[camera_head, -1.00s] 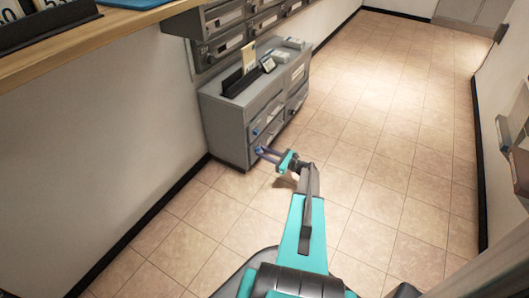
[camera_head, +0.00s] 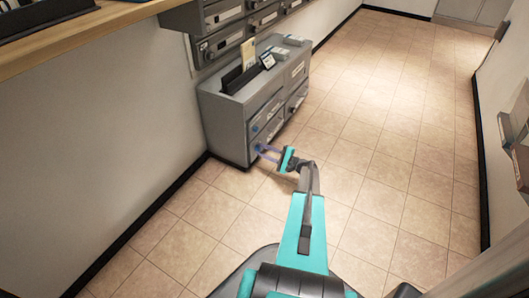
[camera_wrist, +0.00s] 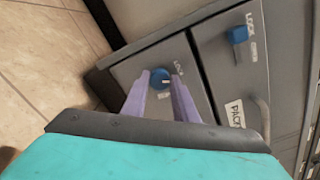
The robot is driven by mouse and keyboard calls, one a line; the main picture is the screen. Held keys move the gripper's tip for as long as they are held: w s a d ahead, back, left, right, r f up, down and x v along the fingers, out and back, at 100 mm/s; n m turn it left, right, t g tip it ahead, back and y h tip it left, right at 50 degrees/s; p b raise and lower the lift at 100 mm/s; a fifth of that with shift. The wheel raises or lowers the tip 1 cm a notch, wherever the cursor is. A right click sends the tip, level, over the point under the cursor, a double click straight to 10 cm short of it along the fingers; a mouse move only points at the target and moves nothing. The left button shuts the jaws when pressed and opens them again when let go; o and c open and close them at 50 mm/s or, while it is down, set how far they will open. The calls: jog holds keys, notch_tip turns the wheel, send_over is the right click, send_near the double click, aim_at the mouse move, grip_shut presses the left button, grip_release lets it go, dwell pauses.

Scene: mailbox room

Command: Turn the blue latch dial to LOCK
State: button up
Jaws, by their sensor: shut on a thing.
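A blue latch dial (camera_wrist: 160,78) sits on the lower door of a grey cabinet (camera_head: 238,140). In the wrist view, my gripper (camera_wrist: 161,80) has its two purple fingers on either side of this dial and is shut on it. A LOCK label is beside the dial, and a small pale label is on its other side. Which way the dial points is hard to tell. A second blue dial (camera_wrist: 238,35), with its own LOCK label, is on the neighbouring door. In the head view, my gripper (camera_head: 264,152) reaches the cabinet's low front corner.
A door handle (camera_wrist: 262,115) and a white label (camera_wrist: 235,113) are on the neighbouring door. A black tray (camera_head: 240,78) with cards stands on the cabinet. Grey mailboxes (camera_head: 225,40) hang above it. The tiled floor (camera_head: 390,120) to the right is clear.

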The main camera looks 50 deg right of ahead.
jog(key=shift+d+f+n+b, duration=0.15)
jog(key=shift+n+b, duration=0.9)
jog(key=shift+n, duration=1.25)
jog(key=o, duration=1.1)
jog(key=shift+c, duration=0.2)
jog(key=shift+s, duration=0.1)
jog(key=shift+s+p, duration=0.3)
jog(key=shift+s, duration=0.2)
jog(key=p+v, duration=0.4)
jog(key=v, duration=0.8)
jog(key=shift+s, duration=0.35)
jog(key=shift+d, duration=0.1)
